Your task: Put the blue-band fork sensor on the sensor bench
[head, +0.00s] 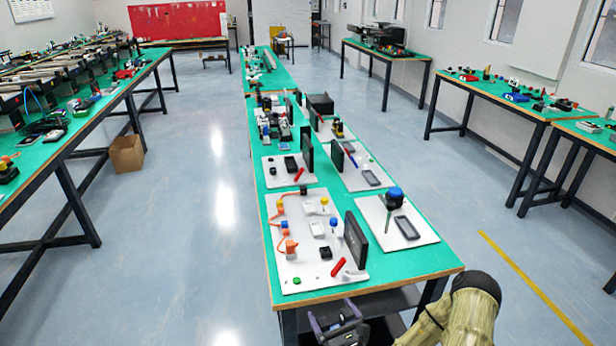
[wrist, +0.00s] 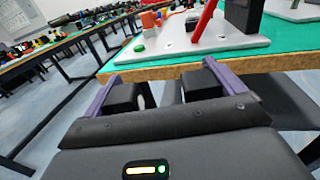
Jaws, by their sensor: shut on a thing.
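My gripper (head: 335,318) is low at the near end of the middle green bench (head: 405,272), just off its front edge. In the wrist view my gripper (wrist: 160,72) has its purple-grey fingers spread wide. Dark blocky parts (wrist: 200,86) sit between them, with a gap in the middle. I cannot tell which bench is the sensor bench.
White boards with small parts cover the middle bench; the nearest board (head: 312,270) carries a red stick (head: 338,267) and an upright black panel (head: 355,240). A blue-topped post (head: 394,193) stands on the right board. Other benches line both sides, with open floor between.

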